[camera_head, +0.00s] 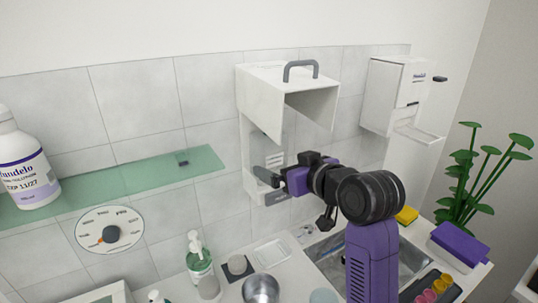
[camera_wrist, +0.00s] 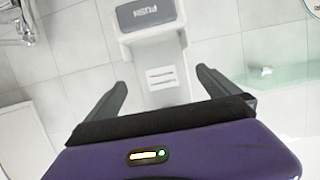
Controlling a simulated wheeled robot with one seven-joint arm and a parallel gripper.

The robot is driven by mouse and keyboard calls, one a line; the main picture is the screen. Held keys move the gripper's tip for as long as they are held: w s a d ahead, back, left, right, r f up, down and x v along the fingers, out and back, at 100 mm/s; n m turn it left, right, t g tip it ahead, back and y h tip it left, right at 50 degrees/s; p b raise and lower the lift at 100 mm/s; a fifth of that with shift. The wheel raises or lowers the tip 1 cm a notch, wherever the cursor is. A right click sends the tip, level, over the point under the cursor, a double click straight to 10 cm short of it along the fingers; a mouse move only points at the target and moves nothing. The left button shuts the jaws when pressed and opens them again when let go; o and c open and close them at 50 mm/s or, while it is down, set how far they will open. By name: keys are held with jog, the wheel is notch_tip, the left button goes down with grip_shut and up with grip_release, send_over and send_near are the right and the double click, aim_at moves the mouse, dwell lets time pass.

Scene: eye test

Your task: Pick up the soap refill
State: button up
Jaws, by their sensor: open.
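A large white bottle (camera_head: 27,165) with a purple-banded label reading "EXP 11/27" stands at the left on the glass shelf; it may be the soap refill, but its name is not fully readable. An open white wall dispenser (camera_head: 252,112) with a raised, handled cover hangs mid-wall, its inside looking empty. My gripper (camera_head: 292,198) is in front of its lower part, far right of the bottle. In the wrist view, my gripper (camera_wrist: 162,80) has its fingers spread with nothing between them, facing the dispenser's slotted back plate (camera_wrist: 161,78) and PUSH bar (camera_wrist: 146,13).
The green glass shelf (camera_head: 130,175) runs left of the dispenser, with a round dial (camera_head: 109,230) below. A pump bottle (camera_head: 199,262) and metal cup (camera_head: 261,289) stand on the counter. A second white dispenser (camera_head: 394,95), yellow sponge (camera_head: 406,215) and plant (camera_head: 480,165) are right.

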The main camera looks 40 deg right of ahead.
aim_at(274, 160)
jog(key=p+x, duration=0.1)
jog(key=x, duration=0.5)
jog(key=shift+w+a+r+p, duration=0.1)
jog(key=shift+w+r+p, duration=0.05)
jog(key=shift+r+p, duration=0.15)
jog(key=shift+w+f, duration=0.35)
jog(key=shift+w, duration=0.15)
jog(key=c, duration=1.5)
jog(key=shift+r, duration=0.2)
